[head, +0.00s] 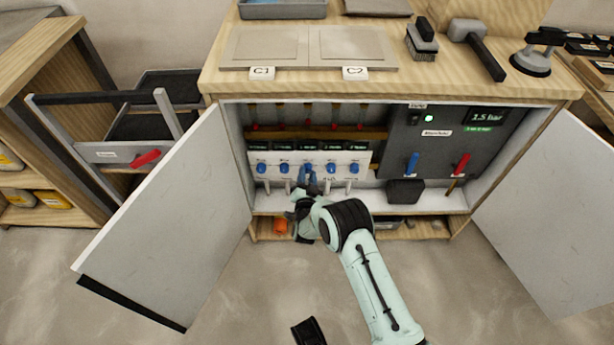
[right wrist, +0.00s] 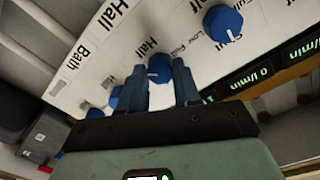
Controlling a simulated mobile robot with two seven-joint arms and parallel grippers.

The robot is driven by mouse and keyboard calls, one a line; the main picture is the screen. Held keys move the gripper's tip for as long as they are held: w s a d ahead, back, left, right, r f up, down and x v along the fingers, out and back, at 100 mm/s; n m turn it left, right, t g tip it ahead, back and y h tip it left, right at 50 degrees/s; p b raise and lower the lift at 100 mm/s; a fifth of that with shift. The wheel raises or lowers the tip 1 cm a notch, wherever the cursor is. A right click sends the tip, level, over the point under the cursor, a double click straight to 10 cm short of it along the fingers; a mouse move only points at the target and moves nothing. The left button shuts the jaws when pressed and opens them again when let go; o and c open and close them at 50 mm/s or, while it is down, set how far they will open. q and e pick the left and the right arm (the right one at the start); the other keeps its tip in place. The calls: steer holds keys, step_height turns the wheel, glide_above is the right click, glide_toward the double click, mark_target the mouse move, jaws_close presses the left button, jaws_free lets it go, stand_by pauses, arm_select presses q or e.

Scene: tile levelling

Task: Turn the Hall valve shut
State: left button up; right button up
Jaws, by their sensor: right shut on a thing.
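A white valve panel (head: 270,184) with a row of several blue knobs stands inside the open cabinet. My right gripper (head: 307,182) reaches in and is at the middle knob (head: 308,167). In the right wrist view the two fingers of my right gripper (right wrist: 167,85) are shut on a blue knob (right wrist: 159,66), one on each side. A label reading "Hall" (right wrist: 150,47) is just beside this knob. Another knob (right wrist: 223,22) is up and to the right, clear of the fingers. The fingers hide part of the held knob, so its exact turn is unclear.
White cabinet doors stand open at left (head: 175,215) and right (head: 550,215). A dark panel (head: 440,140) with a blue lever, a red lever and a 1.5 bar display is right of the valves. Tools and two tiles (head: 265,47) lie on the top.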

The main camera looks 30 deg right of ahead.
steer(key=n, duration=0.3)
steer(key=shift+n, duration=0.4)
steer(key=n, duration=0.3)
steer(key=shift+f+n, duration=0.1)
steer(key=shift+n, duration=0.2)
steer(key=n, duration=0.6)
steer(key=shift+s+d+h, duration=0.1)
steer(key=shift+h, duration=0.2)
steer(key=n+b, duration=0.1)
steer(key=n, duration=0.5)
steer(key=shift+n+t, duration=0.3)
steer(key=shift+n, duration=0.1)
arm_select(q)
steer(key=s, duration=0.1)
steer(key=s+f+g, duration=0.1)
steer(key=s, duration=0.1)
steer(key=shift+a+f+b, duration=0.15)
steer(key=shift+f+b, duration=0.05)
steer(key=shift+b, duration=0.1)
arm_select(e)
steer(key=n, duration=0.6)
steer(key=shift+d, duration=0.1)
steer(key=shift+n+y, duration=0.4)
steer(key=o, duration=1.1)
steer(key=shift+c, duration=0.2)
